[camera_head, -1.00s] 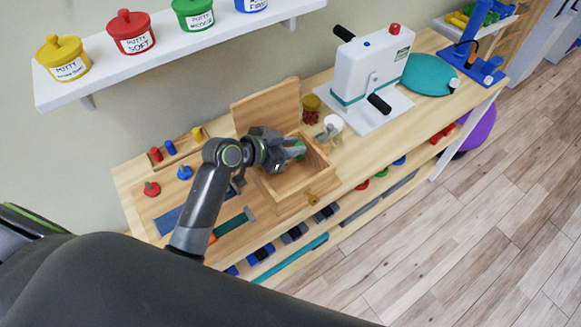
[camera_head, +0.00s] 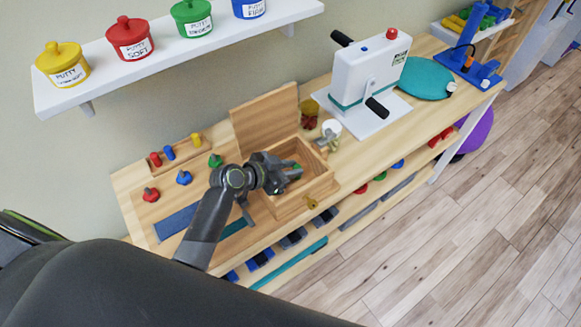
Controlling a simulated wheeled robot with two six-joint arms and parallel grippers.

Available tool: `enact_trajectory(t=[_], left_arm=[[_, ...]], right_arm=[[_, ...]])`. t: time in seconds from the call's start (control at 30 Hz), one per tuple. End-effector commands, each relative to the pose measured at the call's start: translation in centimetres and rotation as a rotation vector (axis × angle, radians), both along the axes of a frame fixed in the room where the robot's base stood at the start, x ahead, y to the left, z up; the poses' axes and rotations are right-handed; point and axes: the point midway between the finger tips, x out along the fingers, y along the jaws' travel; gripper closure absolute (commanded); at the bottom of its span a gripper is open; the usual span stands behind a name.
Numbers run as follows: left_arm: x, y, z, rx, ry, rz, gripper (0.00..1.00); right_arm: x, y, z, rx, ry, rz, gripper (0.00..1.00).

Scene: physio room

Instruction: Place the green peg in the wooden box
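The wooden box (camera_head: 290,209) stands on the wooden table with its lid raised at the back. My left gripper (camera_head: 298,170) is over the box's opening, with its fingers apart. The green peg (camera_head: 297,169) shows only as a small bit of green by the fingertips, inside the box's outline. Most of it is hidden by the fingers, and I cannot tell whether it touches the box floor. My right gripper is out of view.
A peg rack (camera_head: 174,150) with red, blue and yellow pegs is at the back left. Red, blue and green knobs (camera_head: 215,160) stand in front of it. A white cup (camera_head: 331,128) and a white cranked machine (camera_head: 366,72) stand right of the box. A shelf (camera_head: 165,62) with putty pots hangs above.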

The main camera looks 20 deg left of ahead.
Motion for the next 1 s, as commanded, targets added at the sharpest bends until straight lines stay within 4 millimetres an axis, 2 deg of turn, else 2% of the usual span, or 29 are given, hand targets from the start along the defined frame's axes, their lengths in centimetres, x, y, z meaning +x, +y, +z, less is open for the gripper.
enact_trajectory(t=[0.03,0.13,0.17,0.53,0.67,1.0], left_arm=[[0.0,0.0,0.0,0.001,0.001,0.0,0.72],[0.0,0.0,0.0,0.001,0.001,0.0,0.58],[0.0,0.0,0.0,0.001,0.001,0.0,0.57],[0.0,0.0,0.6,0.001,0.001,0.0,0.57],[-1.0,0.9,1.0,0.002,-0.002,0.001,0.57],[-5.4,4.4,3.9,0.005,-0.002,-0.001,0.57]], right_arm=[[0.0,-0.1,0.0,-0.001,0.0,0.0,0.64],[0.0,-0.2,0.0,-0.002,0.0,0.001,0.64],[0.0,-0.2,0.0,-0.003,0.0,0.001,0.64],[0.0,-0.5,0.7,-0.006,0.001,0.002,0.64],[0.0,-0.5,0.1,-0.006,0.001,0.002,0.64],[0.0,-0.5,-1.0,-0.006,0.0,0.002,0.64]])
